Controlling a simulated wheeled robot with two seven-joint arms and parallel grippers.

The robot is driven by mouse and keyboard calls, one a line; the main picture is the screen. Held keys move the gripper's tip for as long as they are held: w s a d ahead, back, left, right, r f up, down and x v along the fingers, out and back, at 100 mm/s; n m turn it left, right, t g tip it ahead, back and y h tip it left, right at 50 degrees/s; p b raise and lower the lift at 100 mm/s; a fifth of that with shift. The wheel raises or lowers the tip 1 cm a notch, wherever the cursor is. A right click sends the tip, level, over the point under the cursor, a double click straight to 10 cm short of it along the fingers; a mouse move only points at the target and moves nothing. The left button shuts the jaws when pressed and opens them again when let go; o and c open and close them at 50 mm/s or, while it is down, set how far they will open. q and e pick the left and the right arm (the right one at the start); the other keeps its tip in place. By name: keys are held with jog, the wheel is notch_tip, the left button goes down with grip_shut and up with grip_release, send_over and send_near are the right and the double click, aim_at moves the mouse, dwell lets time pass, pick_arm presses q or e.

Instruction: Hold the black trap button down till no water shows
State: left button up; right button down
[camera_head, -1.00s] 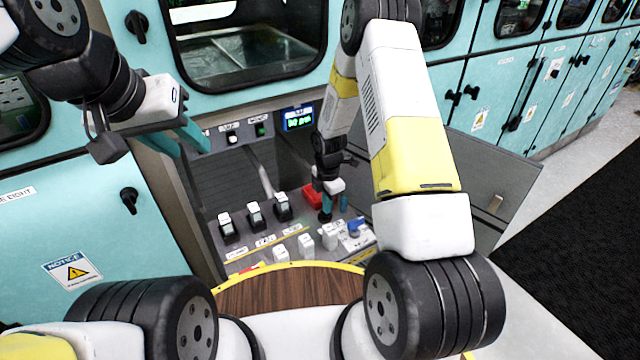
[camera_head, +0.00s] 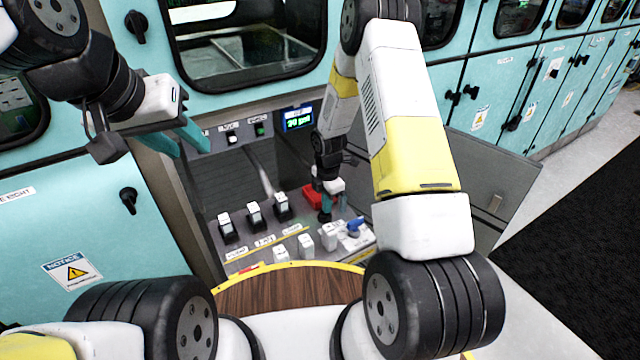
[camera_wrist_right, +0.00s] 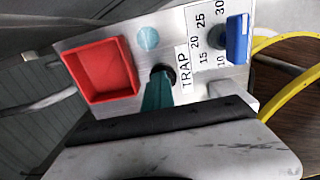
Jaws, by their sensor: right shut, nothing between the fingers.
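My right gripper (camera_wrist_right: 158,98) is shut and empty, its teal fingertips at the black trap button (camera_wrist_right: 163,72) beside the TRAP label. They appear to touch it; how far it is pressed I cannot tell. A round pale-blue window (camera_wrist_right: 148,38) sits beside the button, still tinted blue. In the head view, the right gripper (camera_head: 325,208) points down at the panel, hiding the button. A small pale blue-grey upright piece (camera_head: 343,202) shows just to its right. My left gripper (camera_head: 180,138) is open and empty, away from the panel at upper left.
A red square tray (camera_wrist_right: 104,70) lies left of the button. A blue knob (camera_wrist_right: 238,38) with a numbered dial stands right of it. Several white-topped switches (camera_head: 254,212) line the panel's left. A lit display (camera_head: 298,118) is above.

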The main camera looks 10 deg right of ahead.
jog(key=shift+s+d+f, duration=0.35)
jog(key=shift+s+f, duration=0.25)
jog(key=shift+s, duration=0.1)
jog(key=shift+w+r, duration=0.15)
jog(key=shift+r, duration=0.15)
notch_tip(320, 180, up, 15)
jog(key=w, duration=0.1)
jog(key=shift+a+f, duration=0.2)
jog(key=shift+a, duration=0.15)
